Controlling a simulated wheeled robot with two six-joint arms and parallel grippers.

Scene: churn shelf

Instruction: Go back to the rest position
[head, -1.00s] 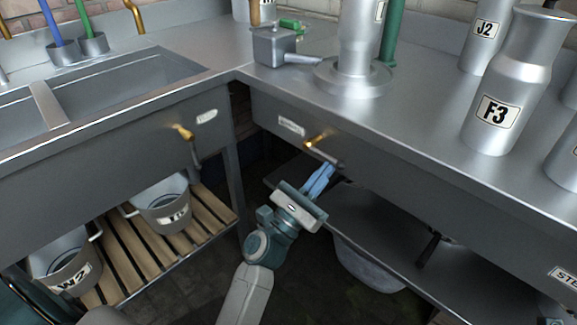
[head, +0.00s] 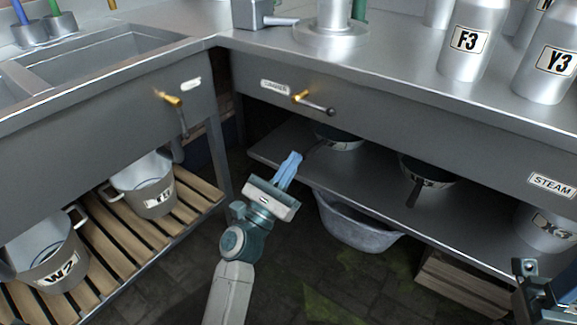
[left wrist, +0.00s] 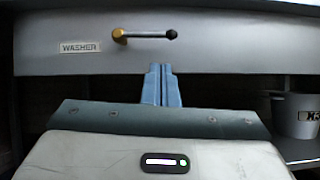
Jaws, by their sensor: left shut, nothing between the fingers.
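My left gripper (head: 292,160) has its blue fingers together with nothing between them. It is below and apart from the right-hand counter's lever. In the left wrist view the shut fingers (left wrist: 161,84) point at the panel labelled WASHER (left wrist: 80,47). The lever there (left wrist: 145,34) has a brass hub and a dark knob and lies about level. The same lever (head: 313,103) shows in the head view. A dark part of my right arm (head: 543,292) shows at the lower right edge; its finger state cannot be made out.
A counter shelf (head: 385,205) holds dark pans and a labelled bucket (head: 550,226). A grey tub (head: 352,220) and a wooden crate (head: 465,283) are below. Buckets (head: 146,184) stand on a slatted rack at left.

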